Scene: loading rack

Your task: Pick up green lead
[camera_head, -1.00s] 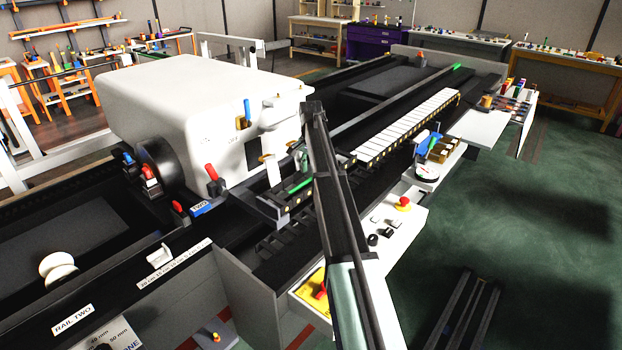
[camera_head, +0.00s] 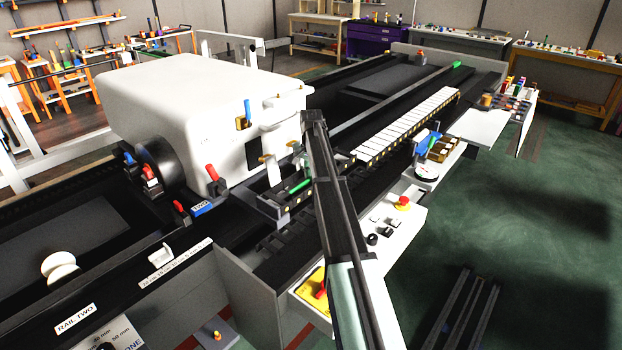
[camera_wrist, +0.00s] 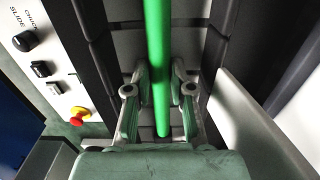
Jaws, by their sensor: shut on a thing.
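The green lead (camera_wrist: 158,45) is a long straight green rod in the wrist view, running from the top edge down between my gripper's fingers. My gripper (camera_wrist: 160,92) is shut on it, one finger on each side. In the head view a short green length (camera_head: 299,187) shows beside the white machine, left of my arm. My gripper is hidden there behind my arm.
A control panel with a red and yellow stop button (camera_head: 403,203) lies right of my arm. The white machine housing (camera_head: 190,105) stands at left. A row of white plates (camera_head: 408,122) lies along the dark rail. Open green floor is at right.

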